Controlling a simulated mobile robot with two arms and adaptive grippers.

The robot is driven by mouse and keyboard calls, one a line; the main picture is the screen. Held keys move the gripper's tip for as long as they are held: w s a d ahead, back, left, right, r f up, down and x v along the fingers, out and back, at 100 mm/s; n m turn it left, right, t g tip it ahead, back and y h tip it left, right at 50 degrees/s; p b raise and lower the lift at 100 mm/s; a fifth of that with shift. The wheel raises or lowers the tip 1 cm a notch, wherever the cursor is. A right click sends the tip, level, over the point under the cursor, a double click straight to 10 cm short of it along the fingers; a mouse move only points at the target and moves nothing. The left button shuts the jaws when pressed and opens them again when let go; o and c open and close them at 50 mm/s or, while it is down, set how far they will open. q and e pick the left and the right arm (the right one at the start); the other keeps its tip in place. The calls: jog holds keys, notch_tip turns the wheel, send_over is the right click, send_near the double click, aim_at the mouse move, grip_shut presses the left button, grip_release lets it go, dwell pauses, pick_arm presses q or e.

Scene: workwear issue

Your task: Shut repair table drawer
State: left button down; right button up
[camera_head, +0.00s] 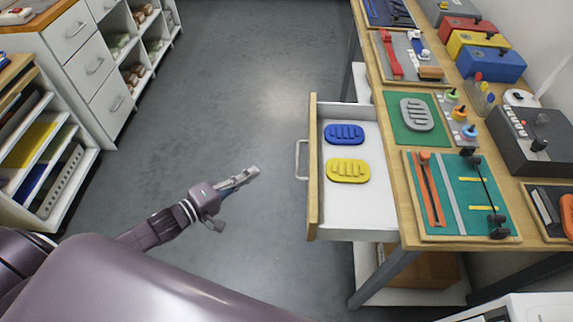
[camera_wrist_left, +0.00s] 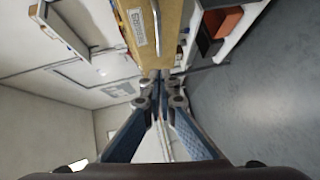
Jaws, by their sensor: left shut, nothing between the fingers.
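The repair table drawer (camera_head: 352,211) is pulled out from the left side of the repair table (camera_head: 428,244). Its wooden front has a metal bar handle (camera_head: 301,160). A blue ribbed pad (camera_head: 344,134) and a yellow ribbed pad (camera_head: 348,171) lie inside it. My left gripper (camera_head: 250,174) is shut and empty, to the left of the drawer front and apart from it. In the left wrist view, the drawer front (camera_wrist_left: 165,25) with its handle (camera_wrist_left: 157,22) shows beyond the closed fingers (camera_wrist_left: 158,88). My right gripper is not in view.
The table top carries a green mat with a grey pad (camera_head: 417,114), a teal board (camera_head: 462,194) and coloured boxes (camera_head: 490,65). White drawer cabinets (camera_head: 88,64) and a shelf unit (camera_head: 45,160) stand at left. The grey floor between is clear.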

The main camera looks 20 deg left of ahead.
pick_arm(q)
jog(key=w+d+f, duration=0.2)
jog(key=w+d, duration=0.5)
jog(key=w, duration=0.1)
jog(key=shift+d+p, duration=0.25)
jog(key=shift+p, duration=0.2)
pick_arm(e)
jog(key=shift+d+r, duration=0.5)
